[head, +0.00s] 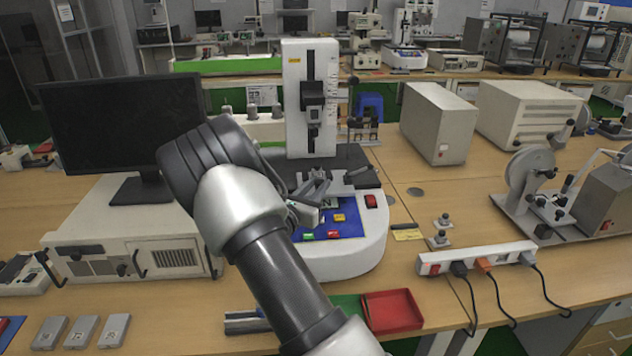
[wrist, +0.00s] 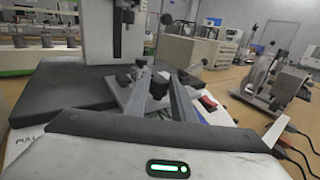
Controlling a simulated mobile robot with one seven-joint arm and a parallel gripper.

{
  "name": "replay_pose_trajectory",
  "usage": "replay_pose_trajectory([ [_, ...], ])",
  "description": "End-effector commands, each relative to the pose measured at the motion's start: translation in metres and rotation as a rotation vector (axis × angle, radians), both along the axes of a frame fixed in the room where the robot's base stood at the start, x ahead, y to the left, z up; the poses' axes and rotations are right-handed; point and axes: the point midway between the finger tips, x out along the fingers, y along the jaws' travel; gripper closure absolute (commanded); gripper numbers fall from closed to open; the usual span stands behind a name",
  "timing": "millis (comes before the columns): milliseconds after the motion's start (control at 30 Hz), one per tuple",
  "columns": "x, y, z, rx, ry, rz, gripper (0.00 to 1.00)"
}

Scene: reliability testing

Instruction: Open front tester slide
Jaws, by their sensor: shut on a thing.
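The tester is a white machine (head: 345,262) with a blue front panel (head: 348,223), colored buttons, a black top plate (head: 350,157) and a tall white column (head: 297,98). Its grey metal front slide (head: 350,181) sits at the front of the black plate. The plate (wrist: 75,84) and column (wrist: 100,35) also show in the wrist view. My gripper (head: 314,194) is at the slide, above the panel, and is shut on it. My arm and gripper body cover part of the panel and the exact contact. In the wrist view my fingers (wrist: 158,90) reach toward the slide.
A monitor (head: 125,120) stands on a white case (head: 120,235) at left. A power strip (head: 475,258) with cables and a red tray (head: 392,311) lie near the front. White boxes (head: 437,122) stand behind. Bare table (head: 415,215) shows right of the tester.

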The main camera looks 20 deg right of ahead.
Motion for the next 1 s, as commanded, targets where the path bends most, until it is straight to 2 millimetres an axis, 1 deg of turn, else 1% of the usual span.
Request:
replay_pose_trajectory([
  [300,-0.001,0.001,0.000,0.001,-0.001,0.001,1.00],
  [333,-0.001,0.001,0.000,0.001,-0.001,0.001,0.75],
  [433,-0.001,0.001,0.000,0.001,-0.001,0.001,0.59],
  [767,-0.002,0.002,0.001,0.001,-0.001,0.001,0.58],
  [867,-0.006,0.008,0.001,0.001,-0.001,0.002,0.58],
  [967,-0.016,0.022,0.001,0.001,0.000,0.005,0.58],
  [1000,-0.022,0.028,0.001,0.001,0.001,0.004,0.58],
])
